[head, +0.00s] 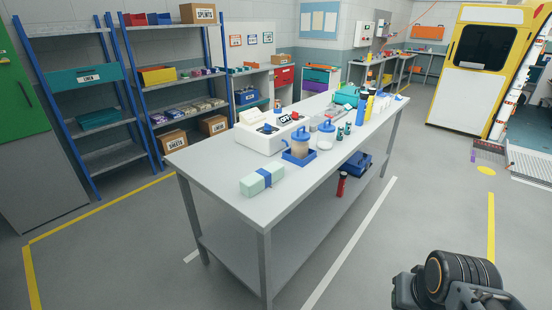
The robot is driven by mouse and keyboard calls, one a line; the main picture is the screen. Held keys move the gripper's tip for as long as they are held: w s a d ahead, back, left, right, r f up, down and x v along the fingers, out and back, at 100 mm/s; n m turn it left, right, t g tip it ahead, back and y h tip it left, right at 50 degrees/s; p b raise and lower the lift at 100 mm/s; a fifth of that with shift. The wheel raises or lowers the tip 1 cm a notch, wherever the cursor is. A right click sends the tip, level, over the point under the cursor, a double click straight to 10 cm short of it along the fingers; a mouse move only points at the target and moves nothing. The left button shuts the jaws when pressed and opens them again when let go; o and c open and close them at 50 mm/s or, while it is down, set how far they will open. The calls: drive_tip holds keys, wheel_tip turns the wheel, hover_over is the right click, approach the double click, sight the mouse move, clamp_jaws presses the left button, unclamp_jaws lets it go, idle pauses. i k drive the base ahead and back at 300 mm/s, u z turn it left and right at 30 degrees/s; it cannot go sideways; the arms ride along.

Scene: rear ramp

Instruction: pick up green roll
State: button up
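A pale green roll (257,183) with a blue band around it lies on the near end of the grey workbench (216,179). It sits close to the bench's front edge, with clear bench top around it. Part of my own arm, dark grey and black, shows at the bottom right of the head view, well to the right of the bench. My gripper's fingers cannot be made out, so whether it is open or shut does not show. Nothing is seen touching the roll.
Behind the roll stand a blue tray (299,160) with a jar, a white device (262,131), and several bottles farther back. The bench has a lower shelf with a blue box (357,165). Blue-framed shelving stands at left; floor at right is open.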

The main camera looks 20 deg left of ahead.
sight(263, 178)
drive_tip(key=i, duration=1.2)
drive_tip(key=u, duration=3.35)
drive_tip(key=i, duration=0.5)
drive_tip(key=u, duration=0.1)
